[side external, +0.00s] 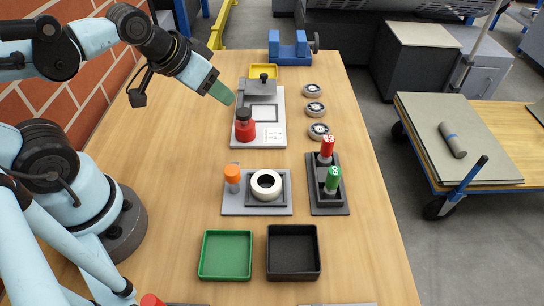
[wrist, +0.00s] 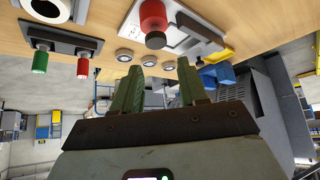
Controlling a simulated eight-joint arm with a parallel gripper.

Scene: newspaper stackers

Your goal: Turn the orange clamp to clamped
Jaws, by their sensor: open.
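The orange clamp (side external: 232,174) is an orange cap on a short grey post. It stands upright at the left of a grey fixture plate (side external: 257,209), beside a white ring (side external: 266,184) in a dark square holder. In the side view, my gripper (side external: 226,96) is well behind the clamp, high to the left of the red cylinder. In the wrist view, the green fingers of my gripper (wrist: 160,84) are apart with nothing between them. The white ring (wrist: 48,8) shows at the top left there, but the orange clamp is out of view.
A red cylinder (side external: 245,131) stands on a white plate (side external: 276,107) behind the clamp. A dark rack (side external: 329,207) with red and green pegs is to its right. Green (side external: 226,276) and black (side external: 293,273) trays lie in front. The wooden table left of the clamp is clear.

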